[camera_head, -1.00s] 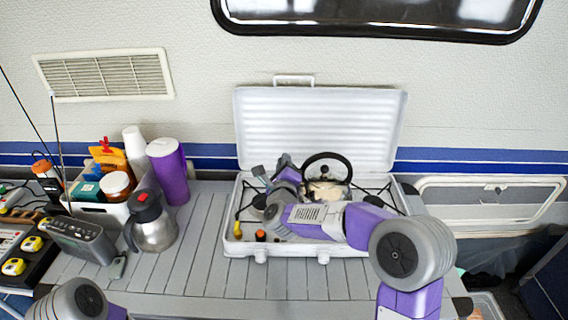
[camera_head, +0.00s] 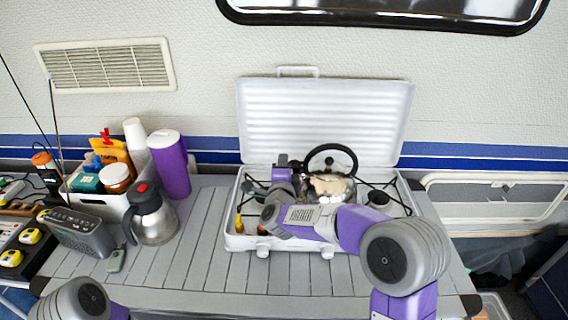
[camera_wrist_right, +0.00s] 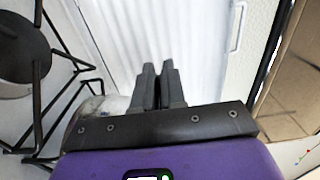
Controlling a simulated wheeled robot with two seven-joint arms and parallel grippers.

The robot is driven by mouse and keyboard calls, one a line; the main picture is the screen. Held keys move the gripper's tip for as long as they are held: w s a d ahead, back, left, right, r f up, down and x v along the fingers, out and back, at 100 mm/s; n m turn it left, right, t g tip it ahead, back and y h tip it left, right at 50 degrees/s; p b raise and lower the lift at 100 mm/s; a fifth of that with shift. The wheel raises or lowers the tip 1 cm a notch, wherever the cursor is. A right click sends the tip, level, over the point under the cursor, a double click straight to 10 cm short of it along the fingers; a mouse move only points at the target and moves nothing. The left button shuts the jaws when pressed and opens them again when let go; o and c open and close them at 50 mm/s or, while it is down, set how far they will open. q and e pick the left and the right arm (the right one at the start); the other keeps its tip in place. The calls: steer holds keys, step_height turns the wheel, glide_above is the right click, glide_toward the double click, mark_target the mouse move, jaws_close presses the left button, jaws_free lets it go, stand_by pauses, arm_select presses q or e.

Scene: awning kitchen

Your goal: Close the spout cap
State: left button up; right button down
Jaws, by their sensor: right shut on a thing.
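A kettle (camera_head: 328,186) with a shiny body and a black ring-shaped handle (camera_head: 331,148) stands on the stove in the open white case. Part of its pale, shiny body shows left of the fingers in the right wrist view (camera_wrist_right: 92,108). My right gripper (camera_head: 287,161) is at the kettle's left side, on its spout side. Its dark fingers (camera_wrist_right: 161,83) are close together and shut on the spout cap, which the fingers hide. The spout is not clear in either view. My left gripper is out of view.
The case's raised lid (camera_head: 325,120) stands behind the kettle. Black pan supports (camera_head: 392,197) surround it. A steel jug (camera_head: 153,215), purple tumbler (camera_head: 170,165), filled caddy (camera_head: 112,205) and radio (camera_head: 80,232) stand at left. The slatted counter (camera_head: 208,225) is clear between.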

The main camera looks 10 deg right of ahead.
steer(key=shift+s+d+f+n+b, duration=0.15)
steer(key=shift+f+n, duration=0.4)
steer(key=shift+n, duration=0.65)
steer(key=shift+w+d+f+n+b, duration=0.15)
steer(key=shift+f+n, duration=0.35)
steer(key=shift+n, duration=0.7)
steer(key=shift+s+d+f+n+b, duration=0.2)
steer(key=shift+f+n, duration=0.35)
steer(key=shift+n, duration=0.65)
steer(key=c, duration=1.3)
jaws_free()
steer(key=p+v, duration=0.1)
steer(key=v, duration=0.6)
steer(key=shift+s, duration=0.25)
